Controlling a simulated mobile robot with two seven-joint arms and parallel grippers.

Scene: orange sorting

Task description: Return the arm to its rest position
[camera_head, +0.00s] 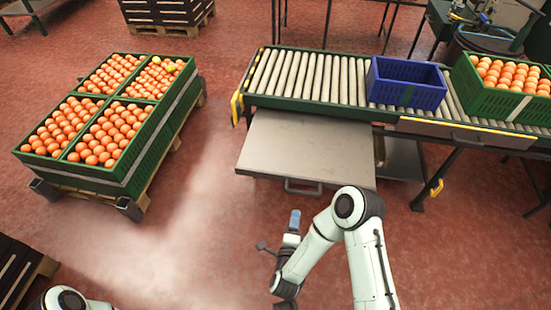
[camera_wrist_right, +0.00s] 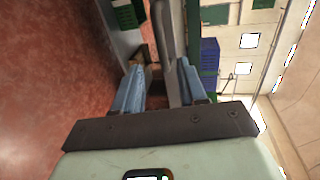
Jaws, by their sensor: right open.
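My right arm rises from the bottom of the head view and bends down at the elbow. My right gripper (camera_head: 293,222) hangs in front of the roller conveyor's grey shelf, over the red floor. In the right wrist view the right gripper (camera_wrist_right: 158,85) has its two blue fingers apart, with nothing held between them. My left arm shows only as a white piece at the bottom left corner of the head view; its gripper is out of sight.
A roller conveyor (camera_head: 310,76) carries a blue crate (camera_head: 407,92) and a green crate of oranges (camera_head: 480,99). A grey shelf (camera_head: 300,150) juts out below it. Green crates of oranges (camera_head: 150,150) stand on a pallet at left. Floor between them is clear.

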